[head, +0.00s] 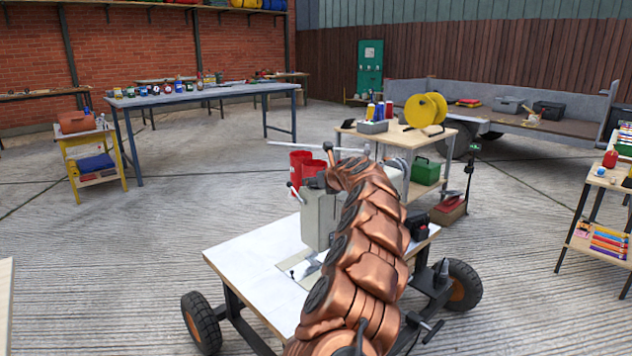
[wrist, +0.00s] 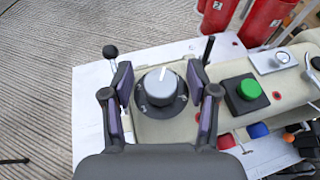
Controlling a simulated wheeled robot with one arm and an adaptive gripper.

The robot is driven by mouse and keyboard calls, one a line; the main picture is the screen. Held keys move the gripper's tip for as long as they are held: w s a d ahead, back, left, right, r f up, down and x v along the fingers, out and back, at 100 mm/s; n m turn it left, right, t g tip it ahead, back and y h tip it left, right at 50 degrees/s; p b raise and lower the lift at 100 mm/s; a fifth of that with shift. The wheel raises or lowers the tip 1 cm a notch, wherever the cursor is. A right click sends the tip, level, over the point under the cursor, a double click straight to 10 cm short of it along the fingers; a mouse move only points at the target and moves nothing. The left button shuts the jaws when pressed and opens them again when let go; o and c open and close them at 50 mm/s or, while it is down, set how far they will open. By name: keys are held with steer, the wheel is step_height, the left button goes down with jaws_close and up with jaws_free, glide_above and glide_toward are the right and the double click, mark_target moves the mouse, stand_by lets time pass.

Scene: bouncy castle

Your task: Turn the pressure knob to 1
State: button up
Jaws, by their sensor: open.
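The pressure knob (wrist: 161,86) is a round grey knob on a dark dial ring, set in the beige top of a machine. Its white pointer line points nearly straight up in the wrist view. Marks show on the ring, but I cannot read them surely. My gripper (wrist: 160,80) is open, with one finger on each side of the knob and visible gaps between. I cannot tell how far the fingertips reach down beside it. In the head view, the beige machine (head: 318,222) stands on a white-topped cart (head: 240,258); my copper arm hides the knob and gripper.
Right of the knob are a green button (wrist: 247,89), a small silver switch plate (wrist: 275,60) and a blue button (wrist: 258,130). A black-knobbed lever (wrist: 110,52) stands to the left. Red cylinders (wrist: 218,15) stand beyond. A wooden table (head: 395,133) is behind the cart.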

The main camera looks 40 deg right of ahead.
jaws_close()
stand_by(0.3)
